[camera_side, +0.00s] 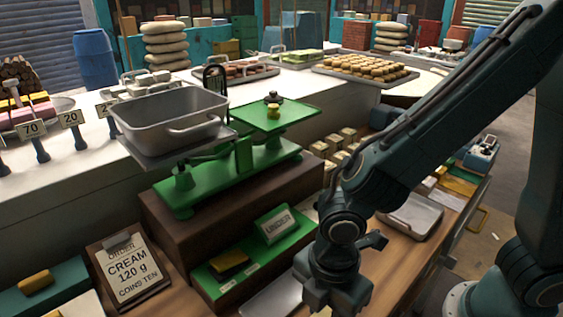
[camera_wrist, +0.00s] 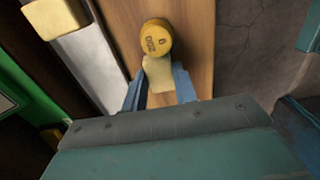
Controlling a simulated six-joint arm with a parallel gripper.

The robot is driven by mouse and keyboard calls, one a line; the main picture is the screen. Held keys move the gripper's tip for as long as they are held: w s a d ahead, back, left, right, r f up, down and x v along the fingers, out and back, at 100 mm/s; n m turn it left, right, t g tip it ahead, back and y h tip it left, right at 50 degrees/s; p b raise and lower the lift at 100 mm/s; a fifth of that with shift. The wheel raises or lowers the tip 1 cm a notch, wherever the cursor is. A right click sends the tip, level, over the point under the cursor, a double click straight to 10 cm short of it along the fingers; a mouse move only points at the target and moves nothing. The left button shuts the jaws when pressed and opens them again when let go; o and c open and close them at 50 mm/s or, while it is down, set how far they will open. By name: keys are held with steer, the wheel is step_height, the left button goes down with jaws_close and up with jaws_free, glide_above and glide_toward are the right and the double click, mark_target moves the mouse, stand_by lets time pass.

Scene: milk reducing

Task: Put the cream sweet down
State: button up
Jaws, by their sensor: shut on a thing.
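My gripper (camera_wrist: 159,90) is shut on a cream sweet (camera_wrist: 158,73), a pale block between its two blue fingers in the wrist view. The sweet is over the wooden counter (camera_wrist: 188,35); I cannot tell whether it touches the wood. In the side view my gripper is low at the bottom edge, right of the green scale (camera_side: 240,160); its fingertips and the sweet are hidden there. The scale has a grey pan (camera_side: 172,110) on the left and a green plate (camera_side: 275,116) with a small dark and yellow weight (camera_side: 273,105) on the right.
A yellow round piece with dark markings (camera_wrist: 156,37) is just beyond the held sweet. Another pale block (camera_wrist: 55,18) shows by a metal tray (camera_wrist: 92,60). An order card (camera_side: 127,270) reads cream 120 g. An "UNDER" sign (camera_side: 277,224) stands below the scale. Another tray (camera_side: 415,216) lies right.

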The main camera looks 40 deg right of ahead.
mark_target(325, 314)
steer(key=o, duration=1)
steer(key=shift+c, duration=0.2)
steer(key=shift+r, duration=0.15)
step_height(325, 314, up, 12)
stand_by(0.4)
